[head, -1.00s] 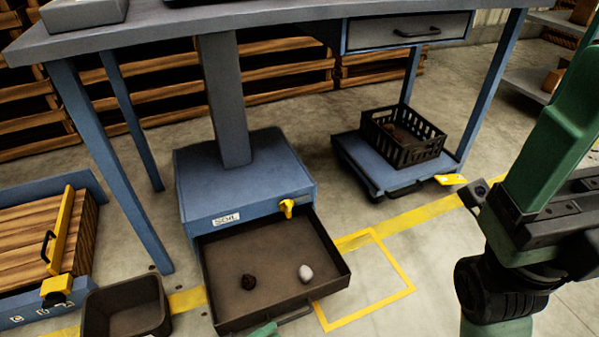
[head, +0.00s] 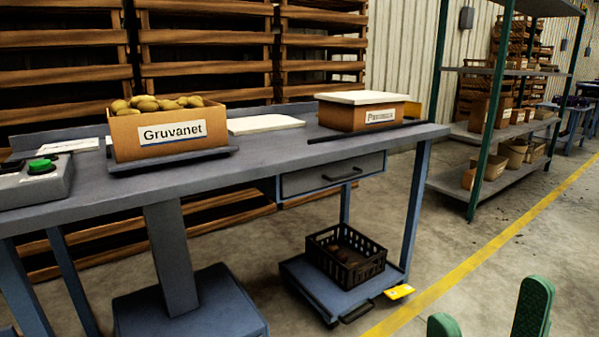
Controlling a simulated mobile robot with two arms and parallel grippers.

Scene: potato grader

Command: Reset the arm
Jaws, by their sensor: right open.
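My right gripper (head: 489,304) shows only in part at the bottom right of the head view. Its two green fingers are spread apart with nothing between them. It is over the floor, to the right of the blue workbench (head: 240,178), and touches nothing that I can see. The rest of my right arm is below the frame. My left arm and gripper are not in view.
On the bench stand a crate of potatoes labelled Gruvanet (head: 155,152), a lidded box (head: 345,120) and a control box with a green button (head: 35,182). A black basket (head: 345,270) sits on a low blue cart (head: 318,300). Shelves (head: 470,190) stand right; open floor lies between.

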